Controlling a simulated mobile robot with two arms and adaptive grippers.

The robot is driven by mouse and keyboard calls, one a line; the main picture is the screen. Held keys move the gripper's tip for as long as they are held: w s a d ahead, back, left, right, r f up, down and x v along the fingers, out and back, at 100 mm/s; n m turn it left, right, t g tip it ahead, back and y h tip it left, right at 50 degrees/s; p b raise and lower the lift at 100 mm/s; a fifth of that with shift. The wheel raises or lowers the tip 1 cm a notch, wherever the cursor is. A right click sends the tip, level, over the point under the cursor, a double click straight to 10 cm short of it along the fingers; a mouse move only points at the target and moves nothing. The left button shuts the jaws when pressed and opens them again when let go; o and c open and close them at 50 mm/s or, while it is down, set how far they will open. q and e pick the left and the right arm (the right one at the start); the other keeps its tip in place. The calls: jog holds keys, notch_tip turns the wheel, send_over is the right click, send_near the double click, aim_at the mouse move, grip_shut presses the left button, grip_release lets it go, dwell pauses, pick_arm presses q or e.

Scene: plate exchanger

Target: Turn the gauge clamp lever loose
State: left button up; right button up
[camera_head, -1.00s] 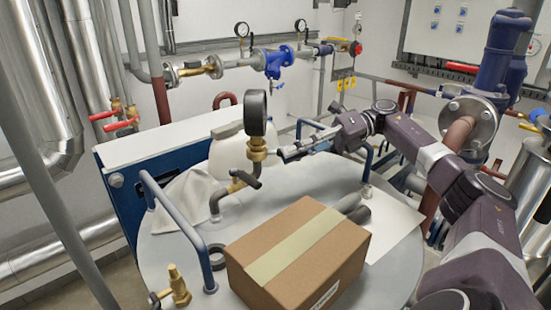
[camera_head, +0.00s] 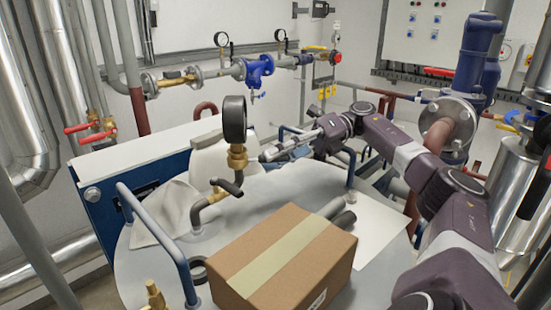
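The pressure gauge (camera_head: 235,120), with a black rim, stands upright on a brass fitting (camera_head: 237,158) above a bent pipe. A black lever handle (camera_head: 227,187) sits on the pipe below the fitting. I cannot tell which small part at the fitting is the clamp lever. My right gripper (camera_head: 264,156) comes in from the right, with its slim fingers pointing left at the brass fitting. Its tips are right beside the fitting; whether they touch or hold anything is too small to tell. My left gripper is out of view.
A cardboard box (camera_head: 290,262) stands on the round grey vessel top (camera_head: 140,265) in front of the pipe. A white cloth (camera_head: 162,215) lies to the left. Blue-grey handrails (camera_head: 160,235) rise from the top. A white sheet (camera_head: 380,228) lies right of the box.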

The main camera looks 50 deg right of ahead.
jog(key=r, duration=0.5)
jog(key=shift+w+d+r, duration=0.2)
jog(key=shift+w+r, duration=0.1)
jog(key=r, duration=0.2)
jog(key=s+r, duration=0.1)
jog(key=shift+a, duration=0.3)
jog(key=shift+r, duration=0.35)
jog(key=shift+w+d+r, duration=0.2)
jog(key=shift+w+r, duration=0.05)
jog(key=shift+w, duration=0.05)
jog(key=shift+s+a+r, duration=0.1)
jog(key=shift+s, duration=0.1)
jog(key=shift+c, duration=0.5)
